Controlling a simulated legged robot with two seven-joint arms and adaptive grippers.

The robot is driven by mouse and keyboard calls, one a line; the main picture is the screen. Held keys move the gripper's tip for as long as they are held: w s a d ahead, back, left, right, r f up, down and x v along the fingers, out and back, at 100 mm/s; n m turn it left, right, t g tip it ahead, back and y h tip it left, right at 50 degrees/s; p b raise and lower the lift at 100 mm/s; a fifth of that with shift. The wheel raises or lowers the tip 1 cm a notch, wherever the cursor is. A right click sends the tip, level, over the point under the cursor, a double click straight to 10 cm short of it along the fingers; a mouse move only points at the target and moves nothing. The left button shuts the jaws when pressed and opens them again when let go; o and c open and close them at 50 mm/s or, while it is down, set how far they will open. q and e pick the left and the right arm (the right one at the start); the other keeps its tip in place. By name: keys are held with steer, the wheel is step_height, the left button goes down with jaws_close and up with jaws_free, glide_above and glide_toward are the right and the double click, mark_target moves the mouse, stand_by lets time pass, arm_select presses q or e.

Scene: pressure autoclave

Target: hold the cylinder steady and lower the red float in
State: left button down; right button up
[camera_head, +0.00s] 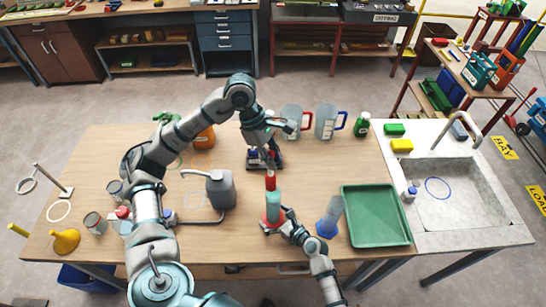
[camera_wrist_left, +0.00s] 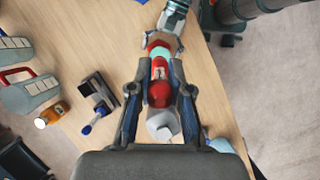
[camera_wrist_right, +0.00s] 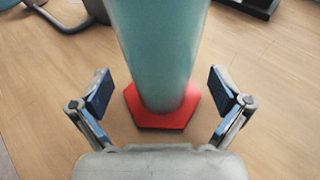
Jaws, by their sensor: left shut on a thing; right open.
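The teal cylinder (camera_head: 273,203) stands upright on its red base (camera_head: 270,224), and both fill the middle of the right wrist view (camera_wrist_right: 163,50). My left gripper (camera_head: 271,170) is shut on the red float (camera_head: 271,184), which also shows between its fingers in the left wrist view (camera_wrist_left: 159,88). The float is just above the cylinder's top in the head view; I cannot tell if it is inside the mouth. My right gripper (camera_wrist_right: 160,92) is open, with one finger on each side of the cylinder low down, and visible gaps to it.
A blue-based cylinder (camera_head: 329,218) and green tray (camera_head: 376,237) are to the right. Two clear jugs (camera_head: 291,121) (camera_head: 326,122) stand behind. Bare wood lies between the clear jugs and the tray.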

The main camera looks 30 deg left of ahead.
arm_select(q)
steer(key=shift+d, duration=0.25)
arm_select(e)
steer(key=shift+d, duration=0.2)
steer(key=shift+c, duration=0.5)
steer(key=shift+d+r, duration=0.15)
steer(key=shift+d, duration=0.25)
steer(key=c, duration=1.2)
arm_select(q)
steer(key=shift+d+r, duration=0.15)
steer(key=shift+d, duration=0.3)
arm_select(e)
steer(key=shift+a, duration=0.1)
